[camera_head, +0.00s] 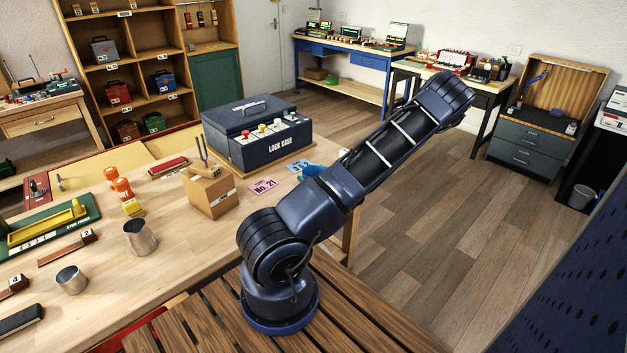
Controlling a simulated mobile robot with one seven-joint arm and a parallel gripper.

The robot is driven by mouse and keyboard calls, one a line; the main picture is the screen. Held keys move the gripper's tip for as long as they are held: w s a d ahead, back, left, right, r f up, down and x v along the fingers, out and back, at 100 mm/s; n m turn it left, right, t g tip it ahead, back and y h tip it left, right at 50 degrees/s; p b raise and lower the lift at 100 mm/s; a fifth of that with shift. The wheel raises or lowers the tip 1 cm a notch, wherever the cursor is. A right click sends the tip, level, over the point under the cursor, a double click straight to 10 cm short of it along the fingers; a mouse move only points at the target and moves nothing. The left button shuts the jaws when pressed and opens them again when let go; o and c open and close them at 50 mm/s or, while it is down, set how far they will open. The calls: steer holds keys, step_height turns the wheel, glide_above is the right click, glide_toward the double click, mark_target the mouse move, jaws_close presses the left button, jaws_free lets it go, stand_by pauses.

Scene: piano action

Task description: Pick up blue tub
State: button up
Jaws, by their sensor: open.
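A small bright blue thing (311,171) shows on the wooden workbench, right of the pink card. My arm hides part of it, so its full shape is not clear; it may be the blue tub. My arm rises from its base at the front of the bench toward the upper right. My gripper is not visible in this view, and nothing shows as held.
The dark blue lock case (256,132) stands behind the blue thing. A cardboard box (209,194) with a tuning fork, a pink card (263,186), metal cups (139,238) and orange bottles (120,186) occupy the bench. Open floor (430,220) lies to the right.

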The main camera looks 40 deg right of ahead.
steer(key=c, duration=0.8)
